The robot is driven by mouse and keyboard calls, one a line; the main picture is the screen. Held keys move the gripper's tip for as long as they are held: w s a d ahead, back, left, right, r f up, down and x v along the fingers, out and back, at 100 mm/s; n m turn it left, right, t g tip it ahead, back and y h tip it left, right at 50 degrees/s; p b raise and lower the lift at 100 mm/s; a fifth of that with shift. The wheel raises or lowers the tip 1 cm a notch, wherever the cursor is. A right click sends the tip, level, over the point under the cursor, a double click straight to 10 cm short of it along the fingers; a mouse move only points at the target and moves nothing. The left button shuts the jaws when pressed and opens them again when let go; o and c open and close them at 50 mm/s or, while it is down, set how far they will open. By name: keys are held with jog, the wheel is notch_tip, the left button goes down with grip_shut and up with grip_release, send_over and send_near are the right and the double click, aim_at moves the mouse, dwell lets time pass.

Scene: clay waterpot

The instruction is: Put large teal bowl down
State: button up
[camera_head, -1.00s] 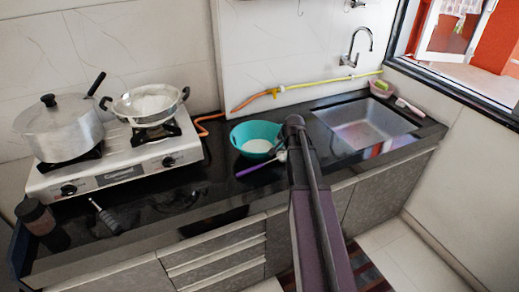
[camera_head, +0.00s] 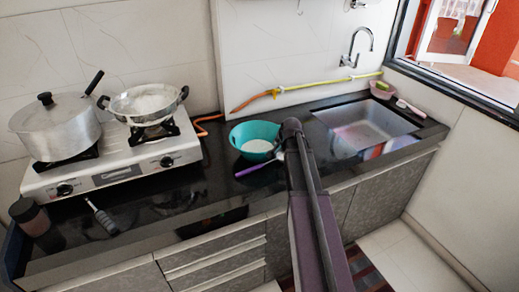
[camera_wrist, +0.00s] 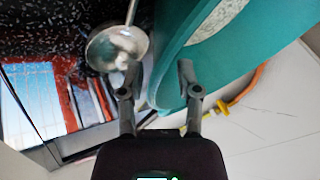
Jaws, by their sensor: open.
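The large teal bowl (camera_head: 240,134) stands upright on the black counter, between the stove and the sink, with something pale inside it. In the wrist view the teal bowl (camera_wrist: 178,55) fills the upper right, and its wall passes between my two fingers. My gripper (camera_wrist: 157,82) is open, with one finger on each side of the wall; I cannot tell whether either finger touches it.
A ladle (camera_wrist: 117,47) lies close beside the bowl and my left finger; its purple handle (camera_head: 253,169) shows in front of the bowl. The stove (camera_head: 110,175) with two pots is to the left. The sink (camera_head: 365,128) is to the right. A yellow-orange hose (camera_head: 310,86) runs behind.

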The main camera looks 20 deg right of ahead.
jog(key=shift+b+x, duration=0.7)
jog(key=shift+x, duration=0.5)
grip_shut()
